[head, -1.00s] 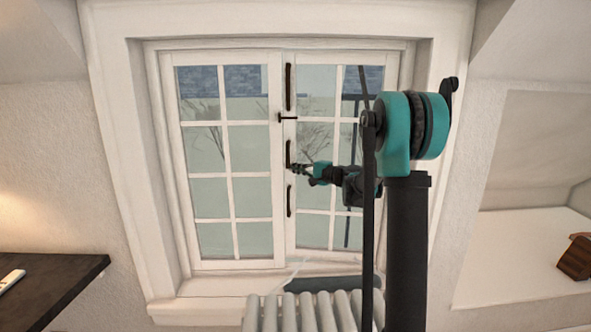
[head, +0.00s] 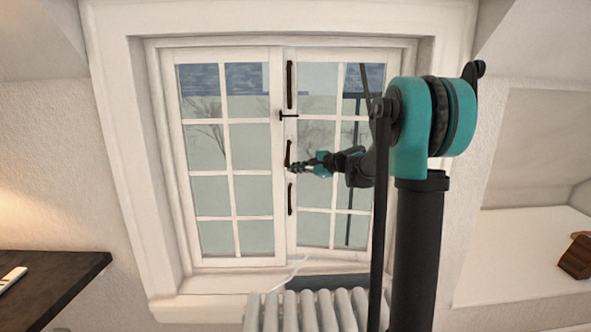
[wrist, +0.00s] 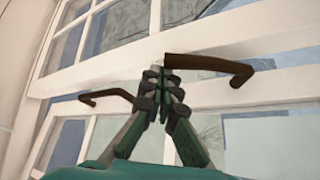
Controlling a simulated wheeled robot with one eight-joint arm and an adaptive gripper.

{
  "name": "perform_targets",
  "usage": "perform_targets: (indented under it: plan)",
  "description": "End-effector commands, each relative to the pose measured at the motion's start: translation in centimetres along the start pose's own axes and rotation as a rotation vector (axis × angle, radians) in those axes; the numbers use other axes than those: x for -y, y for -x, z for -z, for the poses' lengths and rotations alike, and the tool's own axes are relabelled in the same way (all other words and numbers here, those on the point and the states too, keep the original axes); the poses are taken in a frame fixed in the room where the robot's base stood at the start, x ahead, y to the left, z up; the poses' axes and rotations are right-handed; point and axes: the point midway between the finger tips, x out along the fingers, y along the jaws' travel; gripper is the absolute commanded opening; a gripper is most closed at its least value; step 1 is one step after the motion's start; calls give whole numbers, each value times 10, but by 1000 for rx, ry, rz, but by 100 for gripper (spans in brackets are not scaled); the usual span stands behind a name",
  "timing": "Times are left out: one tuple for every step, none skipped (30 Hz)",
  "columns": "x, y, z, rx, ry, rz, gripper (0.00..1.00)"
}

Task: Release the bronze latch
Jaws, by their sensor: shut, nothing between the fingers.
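The white two-leaf window (head: 234,120) has several dark bronze-brown fittings along its middle stile. They are a top bar (head: 290,85), a short sideways latch piece (head: 288,115), a middle bar (head: 288,153) and a lower bar (head: 290,198). I cannot tell which one the task calls the latch. My gripper (head: 292,167) is shut and empty at the lower end of the middle bar. In the wrist view its fingertips (wrist: 158,72) are close to one end of a brown bar (wrist: 212,68); contact is unclear. Another brown bar (wrist: 108,96) lies to the left.
A white ribbed radiator (head: 315,310) stands below the sill (head: 190,308). A dark tabletop (head: 50,290) is at lower left. A pale alcove (head: 530,245) with a brown wooden object (head: 576,257) is at right. The space before the left leaf is clear.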

Motion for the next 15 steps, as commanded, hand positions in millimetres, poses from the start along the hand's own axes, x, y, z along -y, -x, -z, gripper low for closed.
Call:
perform_targets:
  plan:
    - [0,3,-5,0,-37,-23,0]
    - [-1,4,-7,0,-62,-38,0]
    - [-1,6,-10,0,-95,-56,0]
    - [-2,7,-12,0,-119,-72,0]
    - [-2,8,-15,0,-144,-86,0]
    - [-2,10,-18,0,-177,-105,0]
    - [-2,12,-20,0,-201,-120,0]
    - [-2,13,-23,0,-226,-133,0]
    - [-2,15,-26,1,-259,-153,0]
    - [-1,16,-28,0,-283,-167,0]
    - [-1,18,-30,0,-308,-182,0]
    - [0,20,-34,0,-341,-200,0]
    - [0,21,-36,0,-366,-215,0]
    - [1,22,-38,0,-390,-229,0]
    - [2,24,-41,0,-422,-248,0]
